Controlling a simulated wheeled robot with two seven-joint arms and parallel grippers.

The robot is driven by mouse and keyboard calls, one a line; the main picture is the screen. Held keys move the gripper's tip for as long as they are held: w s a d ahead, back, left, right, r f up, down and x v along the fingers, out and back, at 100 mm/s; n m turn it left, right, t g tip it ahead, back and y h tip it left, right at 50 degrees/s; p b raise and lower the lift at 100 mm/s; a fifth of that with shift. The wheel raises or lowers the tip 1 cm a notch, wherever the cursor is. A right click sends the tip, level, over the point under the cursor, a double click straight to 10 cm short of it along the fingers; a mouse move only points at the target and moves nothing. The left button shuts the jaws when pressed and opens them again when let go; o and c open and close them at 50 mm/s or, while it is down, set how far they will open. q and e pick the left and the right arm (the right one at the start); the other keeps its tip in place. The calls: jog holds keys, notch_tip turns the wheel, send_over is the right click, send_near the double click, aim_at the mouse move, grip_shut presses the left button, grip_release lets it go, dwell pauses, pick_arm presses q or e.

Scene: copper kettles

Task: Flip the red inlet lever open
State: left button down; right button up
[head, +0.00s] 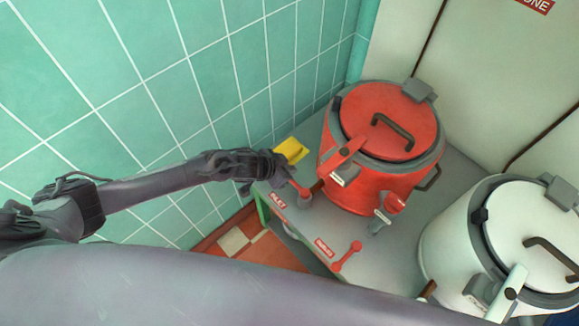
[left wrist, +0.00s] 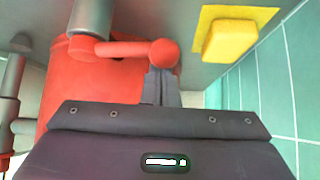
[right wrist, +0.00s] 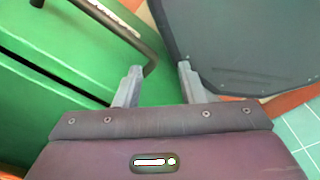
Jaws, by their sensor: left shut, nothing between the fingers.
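The red inlet lever (head: 299,188) is a short red arm by the INLET label (head: 278,201), at the left front of the red kettle (head: 350,185). In the left wrist view the lever (left wrist: 125,49) runs sideways from a grey pipe to a round red knob (left wrist: 165,52). My left gripper (head: 283,174) is beside the lever, and its closed fingertips (left wrist: 161,71) are at the knob's lower edge. I cannot tell whether they touch it. My right gripper (right wrist: 159,70) shows only in the right wrist view, open, with its fingers apart.
A yellow block (head: 291,150) lies behind the lever near the tiled wall (head: 200,90). A second red lever (head: 347,256) is at the bench front. A white kettle (head: 455,235) stands on the right. A green panel with a dark bar handle (right wrist: 110,22) is near my right gripper.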

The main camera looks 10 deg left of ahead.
pick_arm(q)
jog(key=shift+s, duration=0.2)
jog(key=s+d+n+t+y+p, duration=0.1)
jog(key=s+n+y+p, duration=0.6)
jog(key=n, duration=0.6)
jog(key=s+y, duration=0.2)
jog(key=s, duration=0.1)
jog(key=shift+s+t+p, duration=0.3)
jog(key=shift+s, duration=0.1)
jog(key=shift+d, duration=0.15)
dwell(0.5)
